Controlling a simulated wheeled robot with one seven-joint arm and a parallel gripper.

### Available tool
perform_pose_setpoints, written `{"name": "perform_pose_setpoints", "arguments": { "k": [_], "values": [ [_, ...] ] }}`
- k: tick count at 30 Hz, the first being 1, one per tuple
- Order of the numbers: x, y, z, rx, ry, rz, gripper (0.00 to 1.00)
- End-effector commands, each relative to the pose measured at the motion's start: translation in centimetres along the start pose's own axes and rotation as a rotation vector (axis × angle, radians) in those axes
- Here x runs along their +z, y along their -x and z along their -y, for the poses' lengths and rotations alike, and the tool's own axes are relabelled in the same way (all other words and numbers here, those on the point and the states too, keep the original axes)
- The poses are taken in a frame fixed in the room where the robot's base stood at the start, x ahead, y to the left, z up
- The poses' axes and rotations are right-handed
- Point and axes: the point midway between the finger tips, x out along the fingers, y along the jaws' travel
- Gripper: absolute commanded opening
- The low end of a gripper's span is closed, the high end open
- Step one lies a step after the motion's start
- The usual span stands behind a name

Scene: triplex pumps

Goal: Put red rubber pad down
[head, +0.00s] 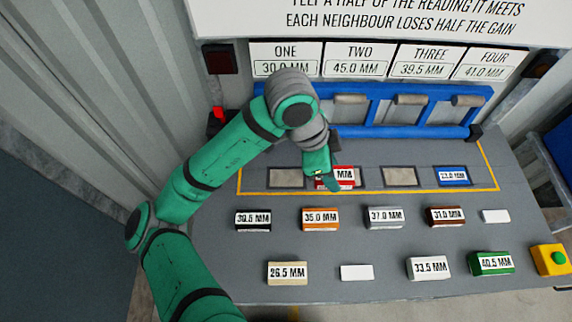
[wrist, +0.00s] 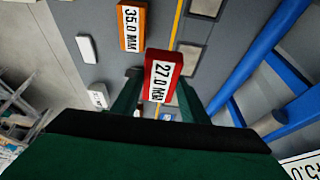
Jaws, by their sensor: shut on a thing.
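The red rubber pad (head: 346,184), labelled 27.0 MM in the wrist view (wrist: 165,58), is between the fingers of my gripper (head: 323,177). My gripper is shut on it. In the head view the pad lies over the second place of the yellow-outlined row; whether it touches the bench cannot be told. My gripper covers its left part there. The first recess (head: 286,177) and third recess (head: 400,177) are empty. A blue 23.0 MM pad (head: 452,176) sits in the fourth place.
A blue frame with rollers (head: 385,130) stands just behind the row. In front are black (head: 253,219), orange (head: 320,218), grey (head: 384,217) and brown (head: 445,216) pads. Further forward are beige (head: 287,272) and green (head: 491,263) pads. A yellow button box (head: 548,260) is at right.

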Motion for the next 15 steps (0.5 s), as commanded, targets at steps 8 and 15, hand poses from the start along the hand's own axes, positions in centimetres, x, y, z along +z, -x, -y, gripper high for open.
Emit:
{"name": "perform_pose_setpoints", "arguments": {
  "k": [8,15],
  "values": [
    [5.7,-0.4,3.4,-0.004,0.016,-0.001,0.1],
    [10.0,-2.1,5.7,-0.001,0.013,0.0,0.1]
  ]
}}
